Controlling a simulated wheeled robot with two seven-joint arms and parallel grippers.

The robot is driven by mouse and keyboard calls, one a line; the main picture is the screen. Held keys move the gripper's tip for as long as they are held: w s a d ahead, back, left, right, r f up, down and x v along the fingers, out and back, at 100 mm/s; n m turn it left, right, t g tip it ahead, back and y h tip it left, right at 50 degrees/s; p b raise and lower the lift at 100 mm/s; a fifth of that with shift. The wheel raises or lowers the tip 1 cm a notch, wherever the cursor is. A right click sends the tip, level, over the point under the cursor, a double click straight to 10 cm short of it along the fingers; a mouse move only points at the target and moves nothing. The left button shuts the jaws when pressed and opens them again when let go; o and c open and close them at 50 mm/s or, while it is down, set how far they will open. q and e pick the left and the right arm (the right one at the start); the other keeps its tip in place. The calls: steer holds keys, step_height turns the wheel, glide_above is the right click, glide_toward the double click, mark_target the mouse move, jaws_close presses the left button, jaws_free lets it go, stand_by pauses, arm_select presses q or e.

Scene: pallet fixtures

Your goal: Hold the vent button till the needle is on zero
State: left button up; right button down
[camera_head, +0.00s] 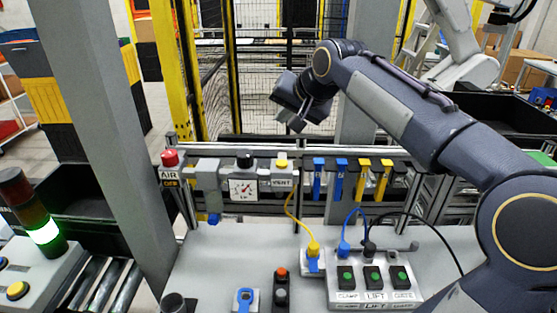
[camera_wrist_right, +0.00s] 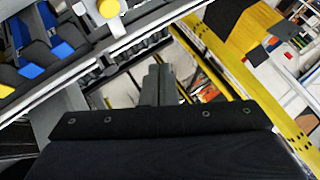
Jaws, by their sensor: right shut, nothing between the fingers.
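The yellow vent button (camera_head: 282,163) sits on top of a small block with a VENT label (camera_head: 282,183), on the rail behind the grey table. The white gauge (camera_head: 243,190) stands just left of it; its dark needle is too small to read against the scale. My right gripper (camera_head: 297,127) is shut and empty, above and behind the button and apart from it. In the right wrist view its fingers (camera_wrist_right: 158,85) are together, and the round yellow button (camera_wrist_right: 108,8) shows at the top edge. My left gripper is not in view.
A red AIR knob (camera_head: 170,157) stands left of the gauge. Blue and yellow tags (camera_head: 330,178) hang right of the button. A yellow cable (camera_head: 291,210) runs below it. A box with several green buttons (camera_head: 373,285) and a lit stack lamp (camera_head: 43,232) stand nearer.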

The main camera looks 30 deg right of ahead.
steer(key=shift+f, duration=0.15)
steer(key=b, duration=0.5)
glide_above(284, 165)
step_height(284, 165, down, 7)
steer(key=shift+f, duration=0.8)
steer(key=shift+f+b, duration=0.1)
steer(key=shift+b, duration=0.2)
stand_by(0.9)
steer(key=shift+f, duration=0.3)
steer(key=shift+f+b, duration=0.6)
steer(key=shift+b, duration=0.05)
stand_by(1.4)
stand_by(1.9)
steer(key=shift+r+p, duration=0.85)
steer(key=shift+r, duration=0.15)
